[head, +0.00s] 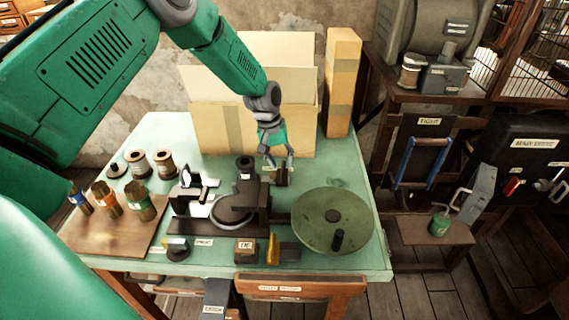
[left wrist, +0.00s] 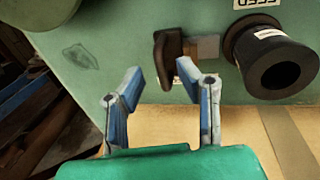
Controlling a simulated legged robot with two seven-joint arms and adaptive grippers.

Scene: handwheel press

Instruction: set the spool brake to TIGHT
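My left gripper (head: 280,162) hangs over the back of the green table, behind the press. In the left wrist view its two blue-grey fingers (left wrist: 161,74) are apart with nothing between them. A small brown lever (left wrist: 168,57) on a grey block stands just beyond the fingertips; in the head view this small dark part (head: 281,177) lies right below the gripper. I cannot tell for sure that it is the spool brake. A white label beside it is partly hidden by a finger. A plate that appears to read TIGHT (head: 430,121) hangs at right, above a blue frame. My right gripper is not in view.
A black hollow cylinder (left wrist: 275,60) stands close beside the lever. The press (head: 235,205) and a round green handwheel (head: 333,220) are in front. Cardboard boxes (head: 225,130) stand behind the gripper. Spools (head: 163,163) and cans are at left.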

